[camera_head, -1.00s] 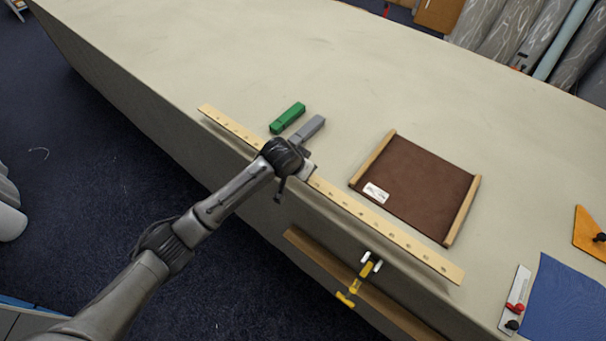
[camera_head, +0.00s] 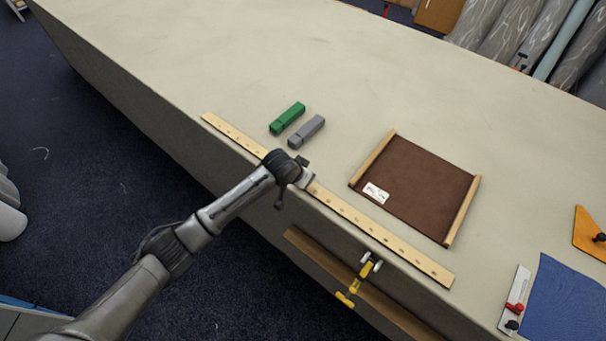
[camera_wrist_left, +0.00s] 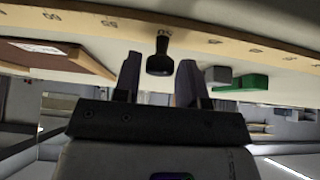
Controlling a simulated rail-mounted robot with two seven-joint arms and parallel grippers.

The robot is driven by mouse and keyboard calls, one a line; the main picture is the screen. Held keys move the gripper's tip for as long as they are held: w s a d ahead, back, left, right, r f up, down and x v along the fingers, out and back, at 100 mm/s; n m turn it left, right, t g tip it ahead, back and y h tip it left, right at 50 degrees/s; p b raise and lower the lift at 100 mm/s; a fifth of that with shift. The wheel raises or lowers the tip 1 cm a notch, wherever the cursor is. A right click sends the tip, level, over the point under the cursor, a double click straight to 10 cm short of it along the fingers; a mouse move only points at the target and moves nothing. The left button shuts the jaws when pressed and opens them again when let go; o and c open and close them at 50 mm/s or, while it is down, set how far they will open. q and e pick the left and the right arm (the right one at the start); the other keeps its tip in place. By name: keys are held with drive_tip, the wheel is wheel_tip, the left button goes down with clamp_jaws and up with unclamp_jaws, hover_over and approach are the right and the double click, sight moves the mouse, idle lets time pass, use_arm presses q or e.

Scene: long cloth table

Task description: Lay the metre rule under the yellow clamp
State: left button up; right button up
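The pale wooden metre rule (camera_head: 352,214) lies along the table's near edge, running from upper left to lower right. Its numbered face also shows across the top of the left wrist view (camera_wrist_left: 208,40). The yellow clamp (camera_head: 356,283) is at the table's front side, below the right part of the rule; its pale pads (camera_head: 370,262) appear apart from the rule. My left gripper (camera_head: 303,174) is at the rule's middle. In the left wrist view its fingers (camera_wrist_left: 160,78) are apart, on either side of a black knob (camera_wrist_left: 159,56) at the rule, with small gaps visible. My right gripper is out of view.
A green block (camera_head: 287,118) and a grey block (camera_head: 306,132) lie behind the rule. A brown board with wooden side bars (camera_head: 415,188) lies to the right. A brown rail (camera_head: 318,252) runs along the table's front. The far tabletop is clear.

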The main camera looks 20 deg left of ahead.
use_arm(q)
drive_tip(key=shift+o, duration=1.3)
drive_tip(key=shift+r, duration=0.1)
drive_tip(key=v, duration=1.2)
drive_tip(key=shift+p, duration=0.45)
drive_tip(key=s+d+f+g, duration=0.1)
drive_tip(key=s+d+f, duration=0.1)
drive_tip(key=s+f, duration=0.45)
drive_tip(key=s+d+f, duration=0.2)
drive_tip(key=s+f, duration=0.1)
drive_tip(key=s, duration=0.7)
drive_tip(key=s+a+y, duration=0.1)
drive_tip(key=s+a, duration=0.1)
drive_tip(key=s, duration=0.7)
drive_tip(key=s+a+f+n+g, duration=0.1)
drive_tip(key=s+a, duration=0.2)
drive_tip(key=s, duration=0.7)
drive_tip(key=shift+s+f+n+g+y, duration=0.3)
drive_tip(key=shift+y, duration=0.1)
